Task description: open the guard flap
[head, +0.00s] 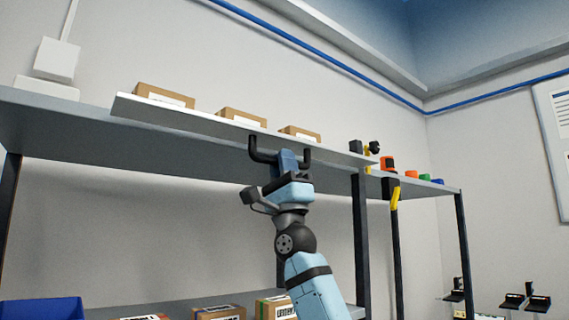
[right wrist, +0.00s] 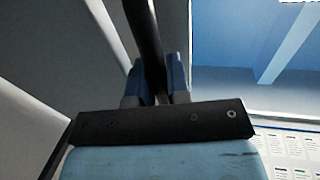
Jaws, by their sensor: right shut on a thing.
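The guard flap (head: 190,121) is a long, light grey panel along the front of the upper shelf in the head view. A black bracket-shaped handle (head: 262,156) is fixed to its front edge, right of its middle. My right gripper (head: 291,160) reaches up from below and is shut on the handle bar. In the right wrist view, the black bar (right wrist: 143,35) runs down between the two blue fingers of the right gripper (right wrist: 157,80). The grip hides part of the bar. My left gripper is not in view.
Several cardboard boxes (head: 165,97) stand just behind the flap. Small coloured items (head: 388,163) sit on the shelf to the right. Dark shelf posts (head: 361,240) stand right of my arm. A blue bin (head: 42,310) and more boxes (head: 218,312) are on the lower shelf.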

